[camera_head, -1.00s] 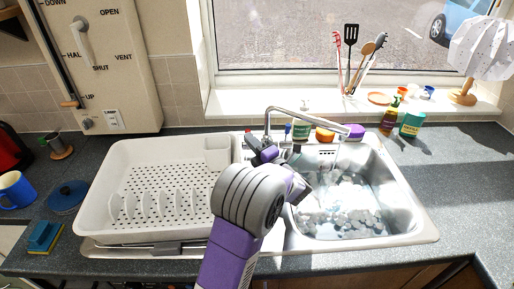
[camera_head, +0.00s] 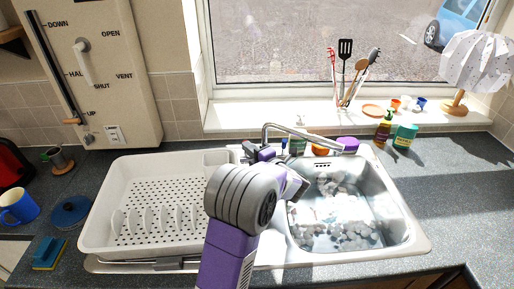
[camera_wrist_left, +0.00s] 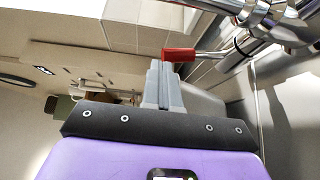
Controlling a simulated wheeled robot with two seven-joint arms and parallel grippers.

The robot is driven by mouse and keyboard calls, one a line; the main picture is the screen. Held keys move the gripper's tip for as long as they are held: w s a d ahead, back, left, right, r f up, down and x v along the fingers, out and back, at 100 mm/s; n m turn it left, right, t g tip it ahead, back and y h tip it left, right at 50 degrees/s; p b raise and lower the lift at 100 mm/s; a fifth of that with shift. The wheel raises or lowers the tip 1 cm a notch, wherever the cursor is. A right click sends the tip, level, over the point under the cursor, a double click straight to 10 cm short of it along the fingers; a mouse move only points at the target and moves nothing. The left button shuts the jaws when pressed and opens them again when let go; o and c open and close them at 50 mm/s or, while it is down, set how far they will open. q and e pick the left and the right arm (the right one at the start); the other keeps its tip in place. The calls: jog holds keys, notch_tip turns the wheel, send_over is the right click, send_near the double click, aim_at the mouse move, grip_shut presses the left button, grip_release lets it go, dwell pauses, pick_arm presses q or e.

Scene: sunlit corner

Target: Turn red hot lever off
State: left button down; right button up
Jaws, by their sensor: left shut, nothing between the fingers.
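The red hot lever (camera_wrist_left: 178,54) shows in the left wrist view as a red tip on a chrome stem, joined to the chrome tap body at the upper right. My left gripper (camera_wrist_left: 163,68) is shut and empty, its grey fingertips right beside the red tip; I cannot tell if they touch. In the head view my left gripper (camera_head: 252,152) is at the base of the chrome tap (camera_head: 300,131), partly covered by my forearm. The red lever cannot be made out there. My right gripper is not in view.
The steel sink (camera_head: 405,215) is right of my arm, and a white dish rack (camera_head: 100,215) is on its left. Bottles (camera_head: 383,130) and a purple item (camera_head: 348,144) stand behind the sink. The dark counter at the right (camera_head: 460,190) is clear.

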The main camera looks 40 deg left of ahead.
pick_arm(q)
jog(key=shift+s, duration=0.15)
jog(key=s+d, duration=0.1)
jog(key=d, duration=0.9)
jog(key=shift+s+b, duration=0.35)
jog(key=shift+s, duration=0.05)
